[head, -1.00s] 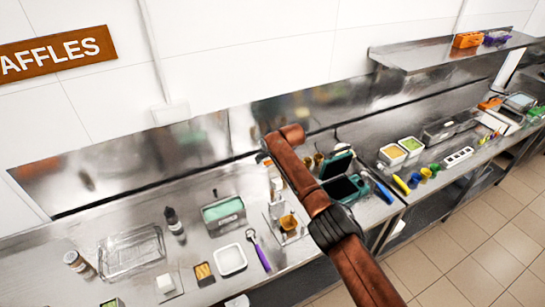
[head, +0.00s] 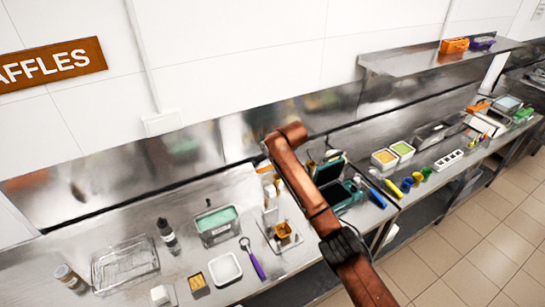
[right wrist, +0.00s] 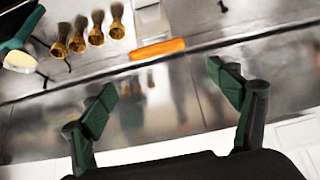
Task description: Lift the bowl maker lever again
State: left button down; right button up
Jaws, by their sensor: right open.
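The bowl maker (head: 283,231) stands on the steel counter with a golden-brown bowl in it and a pale upright part behind. My right arm crosses the head view in front of the counter, close to the right of the bowl maker; its gripper cannot be made out there. In the right wrist view my right gripper (right wrist: 165,88) has its two dark green fingers wide apart with nothing between them. An orange bar (right wrist: 157,49) on a pale metal part shows just beyond the fingertips, apart from them; it looks like the lever's handle. My left gripper is not in view.
Golden cones (right wrist: 97,36) stand left of the orange bar. An open green waffle iron (head: 334,172) is behind my arm. A green-topped container (head: 216,222), a white tray (head: 225,269) and a purple-handled tool (head: 256,265) lie left of it. The steel backsplash is close behind.

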jog(key=shift+v, duration=1.8)
